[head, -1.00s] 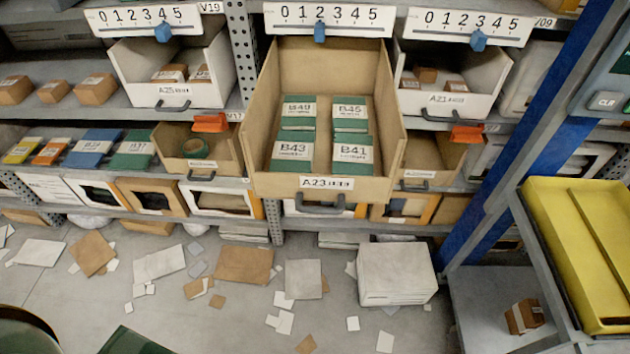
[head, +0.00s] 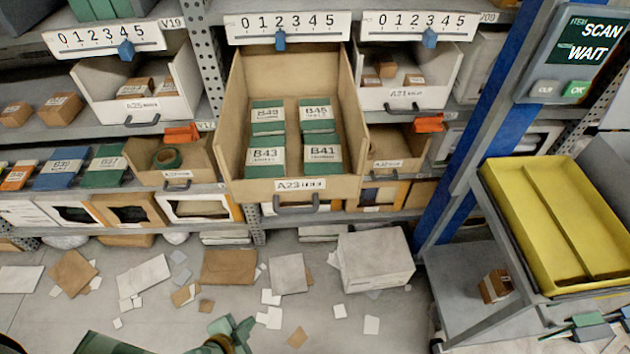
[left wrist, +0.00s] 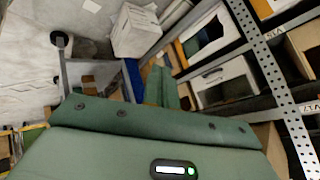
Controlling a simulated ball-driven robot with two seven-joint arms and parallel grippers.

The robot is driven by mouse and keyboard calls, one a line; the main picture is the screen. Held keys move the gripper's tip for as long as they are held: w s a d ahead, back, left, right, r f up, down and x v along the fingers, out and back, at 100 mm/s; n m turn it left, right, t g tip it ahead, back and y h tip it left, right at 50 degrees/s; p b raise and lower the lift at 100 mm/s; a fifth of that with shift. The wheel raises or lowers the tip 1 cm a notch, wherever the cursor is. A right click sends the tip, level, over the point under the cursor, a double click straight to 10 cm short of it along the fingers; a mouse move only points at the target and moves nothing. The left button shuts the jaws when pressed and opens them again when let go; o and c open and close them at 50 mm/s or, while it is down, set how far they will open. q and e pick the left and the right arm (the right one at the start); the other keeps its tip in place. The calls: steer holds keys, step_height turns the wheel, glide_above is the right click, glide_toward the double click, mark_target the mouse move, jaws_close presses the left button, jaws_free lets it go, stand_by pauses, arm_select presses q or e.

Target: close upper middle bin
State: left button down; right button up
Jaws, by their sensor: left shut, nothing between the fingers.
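The upper middle bin, a brown bin labelled A23 (head: 236,190), is pulled well out of the rack in the head view. It holds several green boxes with white labels such as B43 and B41. Its grey handle (head: 296,207) is low on the front. My left gripper (head: 232,332) is at the bottom edge, below and nearer than the bin, touching nothing. It is shut and empty; its green fingers also show in the left wrist view (left wrist: 167,88). Green parts at the lower right corner look like my right gripper (head: 588,328); their opening is unclear.
White bins A25 (head: 150,108) and A21 (head: 400,98) flank the bin. Smaller brown bins sit below them. A blue post (head: 465,160) and a cart with a yellow tray (head: 515,205) stand at right. A white box (head: 375,258) and scattered cardboard lie on the floor.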

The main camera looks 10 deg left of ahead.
mark_target(334, 179)
arm_select(q)
steer(key=w+d+r+m+t+h, duration=0.2)
steer(key=w+d+r+m, duration=0.15)
steer(key=r, duration=0.65)
steer(key=w+d+r+m+t+h, duration=0.25)
steer(key=w+r+m, duration=0.2)
steer(key=r, duration=0.55)
steer(key=w+d+r+m+t+h, duration=0.25)
steer(key=d+r+m, duration=0.2)
steer(key=r, duration=0.55)
steer(key=shift+m, duration=0.45)
steer(key=w+d, duration=0.1)
steer(key=w, duration=0.3)
steer(key=w+d, duration=0.1)
steer(key=w, duration=0.3)
steer(key=w+d, duration=0.1)
steer(key=w, duration=0.3)
steer(key=shift+w+d+f+b, duration=0.15)
steer(key=shift+d+f+b, duration=0.1)
steer(key=shift+d+b, duration=0.1)
steer(key=shift+w+a, duration=0.15)
steer(key=shift+w, duration=0.25)
arm_select(e)
steer(key=shift+w, duration=0.15)
arm_select(q)
steer(key=shift+a, duration=0.1)
